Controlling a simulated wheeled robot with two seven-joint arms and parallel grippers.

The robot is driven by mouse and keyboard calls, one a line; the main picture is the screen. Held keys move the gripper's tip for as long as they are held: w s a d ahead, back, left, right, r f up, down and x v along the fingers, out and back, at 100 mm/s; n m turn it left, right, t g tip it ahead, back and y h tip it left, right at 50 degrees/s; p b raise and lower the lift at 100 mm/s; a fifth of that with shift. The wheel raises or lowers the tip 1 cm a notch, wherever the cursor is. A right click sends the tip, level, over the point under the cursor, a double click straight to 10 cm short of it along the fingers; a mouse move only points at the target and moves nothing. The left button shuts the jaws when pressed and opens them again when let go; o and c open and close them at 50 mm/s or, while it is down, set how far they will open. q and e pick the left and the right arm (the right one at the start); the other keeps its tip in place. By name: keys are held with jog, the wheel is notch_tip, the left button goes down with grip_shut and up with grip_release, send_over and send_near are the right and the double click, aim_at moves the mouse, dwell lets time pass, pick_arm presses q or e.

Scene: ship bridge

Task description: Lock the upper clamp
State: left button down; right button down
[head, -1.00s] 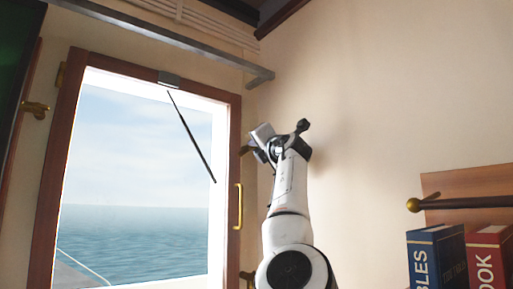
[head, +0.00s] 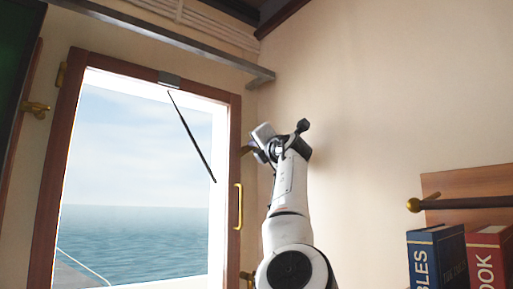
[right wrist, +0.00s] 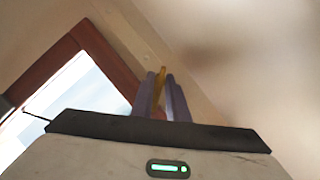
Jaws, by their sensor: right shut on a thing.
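The upper clamp (head: 246,149) is a small brass piece at the right edge of the wooden window frame, partly hidden by my right gripper (head: 259,154). In the right wrist view, a yellow brass piece of the clamp (right wrist: 161,77) shows between the two purplish fingers of the right gripper (right wrist: 160,92). The fingers are shut on it. How far the clamp is turned is hard to tell. My left gripper is not in view.
The window frame (head: 228,130) holds a brass handle (head: 238,206), with a lower brass clamp (head: 247,276) below. A grey rail (head: 180,45) runs above. Blue and red books (head: 437,258) and a dark rod (head: 465,203) are at the right.

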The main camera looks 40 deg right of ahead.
jog(key=shift+f, duration=0.1)
jog(key=c, duration=1.7)
grip_release()
jog(key=shift+d, duration=0.1)
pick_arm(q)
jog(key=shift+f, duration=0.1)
pick_arm(e)
jog(key=shift+s, duration=0.1)
